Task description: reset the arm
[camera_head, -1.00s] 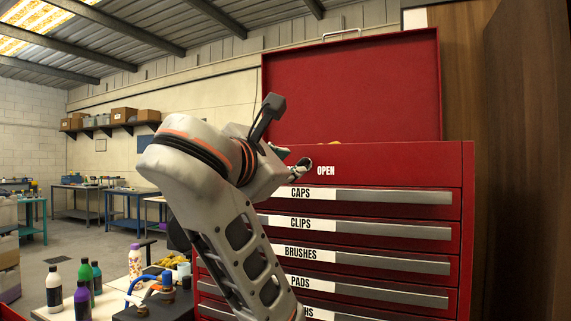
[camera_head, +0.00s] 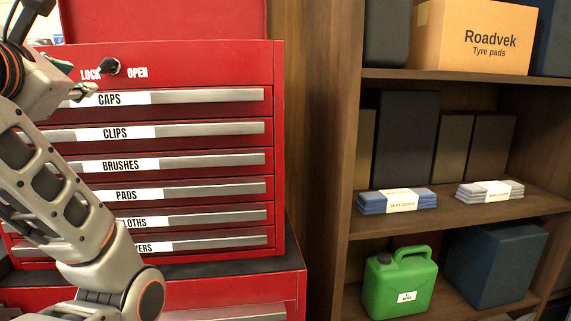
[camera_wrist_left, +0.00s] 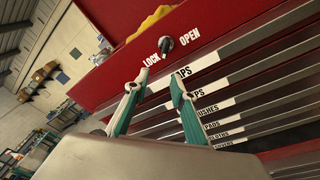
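My left arm enters at the left edge of the head view. Its gripper (camera_head: 82,92) is in front of the red tool chest (camera_head: 278,150), by the left end of the CAPS drawer (camera_head: 200,97). In the left wrist view the two fingers of the left gripper (camera_wrist_left: 159,80) are apart, with nothing between them. They point at the chest front below the lock (camera_wrist_left: 166,45), and I cannot tell whether they touch it. The lock also shows in the head view (camera_head: 111,67), between the words LOCK and OPEN. My right gripper is in neither view.
The chest drawers look shut and its lid is raised. A yellow cloth-like thing (camera_wrist_left: 150,21) lies in the top. A wooden shelf unit (camera_head: 335,150) stands to the right, holding a cardboard box (camera_head: 475,40), banded blue packs (camera_head: 372,203) and a green canister (camera_head: 395,282).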

